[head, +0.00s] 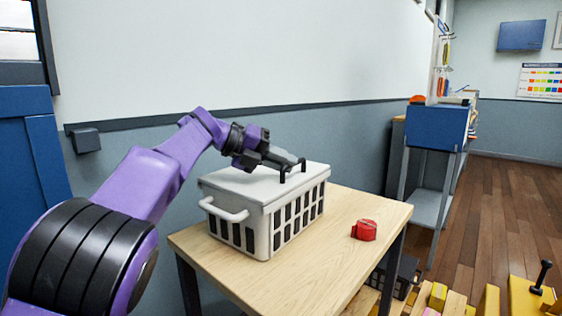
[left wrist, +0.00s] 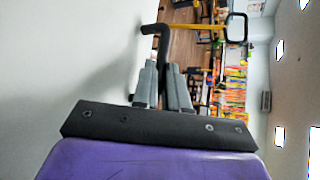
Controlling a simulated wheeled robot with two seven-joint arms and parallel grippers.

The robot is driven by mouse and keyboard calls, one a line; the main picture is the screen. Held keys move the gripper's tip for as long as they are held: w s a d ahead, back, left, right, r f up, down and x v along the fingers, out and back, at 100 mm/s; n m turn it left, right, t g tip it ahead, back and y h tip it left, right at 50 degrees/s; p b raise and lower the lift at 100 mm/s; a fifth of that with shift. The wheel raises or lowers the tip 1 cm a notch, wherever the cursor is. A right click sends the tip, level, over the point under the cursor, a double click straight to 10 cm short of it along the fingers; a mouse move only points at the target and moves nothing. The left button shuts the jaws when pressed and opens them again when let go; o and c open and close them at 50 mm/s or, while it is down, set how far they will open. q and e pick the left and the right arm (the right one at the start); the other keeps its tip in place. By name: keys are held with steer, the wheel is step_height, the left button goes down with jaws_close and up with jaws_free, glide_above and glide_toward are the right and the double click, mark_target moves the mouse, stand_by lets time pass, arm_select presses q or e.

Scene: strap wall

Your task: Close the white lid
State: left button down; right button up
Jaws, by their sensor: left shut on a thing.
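The white lid (head: 245,183) lies over the top of a white slotted basket (head: 257,237) on a wooden table. It looks level, and I see no clear gap along its near edges. A black handle (head: 283,177) stands on the lid's right part. My left gripper (head: 293,164) is shut on this handle from above the lid. In the left wrist view the fingers (left wrist: 165,70) meet at the black handle (left wrist: 163,40), with the pale lid surface at the left. My right gripper is not in view.
The wooden table (head: 320,270) has free room right of the basket, with a small red object (head: 364,230) on it. A wall (head: 250,60) stands close behind. A blue bin on a grey stand (head: 437,125) is at the back right. Blocks (head: 440,298) lie lower right.

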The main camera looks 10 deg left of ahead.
arm_select(q)
steer(key=shift+f, duration=0.2)
steer(key=c, duration=1.1)
jaws_free()
steer(key=shift+w, duration=0.1)
steer(key=shift+c, duration=0.2)
steer(key=p+v, duration=0.1)
steer(key=v, duration=0.9)
steer(key=shift+a+r, duration=0.15)
